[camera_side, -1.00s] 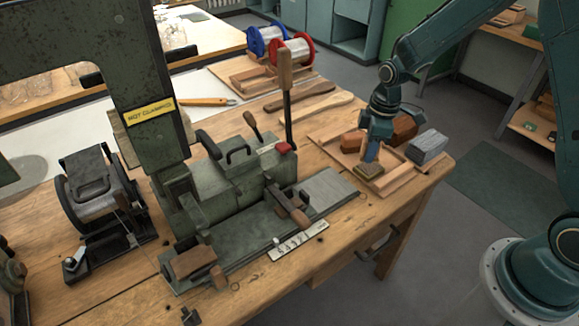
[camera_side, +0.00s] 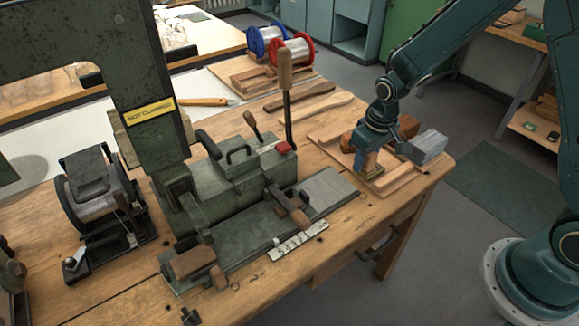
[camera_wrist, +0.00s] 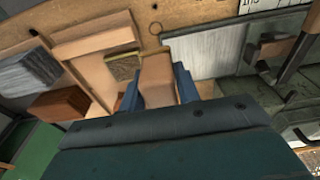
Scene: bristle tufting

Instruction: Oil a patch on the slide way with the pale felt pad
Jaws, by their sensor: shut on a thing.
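My gripper (camera_side: 368,166) is low over the wooden tray (camera_side: 392,181) at the bench's right end. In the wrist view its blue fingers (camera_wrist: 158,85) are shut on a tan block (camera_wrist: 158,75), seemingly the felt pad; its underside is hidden. A small olive square piece (camera_wrist: 122,66) lies just beside the block in the wrist view. In the side view the fingers mostly cover that area, and I cannot tell whether the block touches anything below. The slide way (camera_side: 328,187) is the flat grey plate left of the tray; it also shows in the wrist view (camera_wrist: 208,52).
A grey block (camera_side: 428,147) and reddish-brown blocks (camera_wrist: 62,104) lie in or near the tray. The green machine (camera_side: 235,165) with an upright wooden-handled lever (camera_side: 286,90) stands behind the slide way. A wooden-handled clamp (camera_side: 292,212) crosses the way. A marked white strip (camera_side: 298,246) lies in front.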

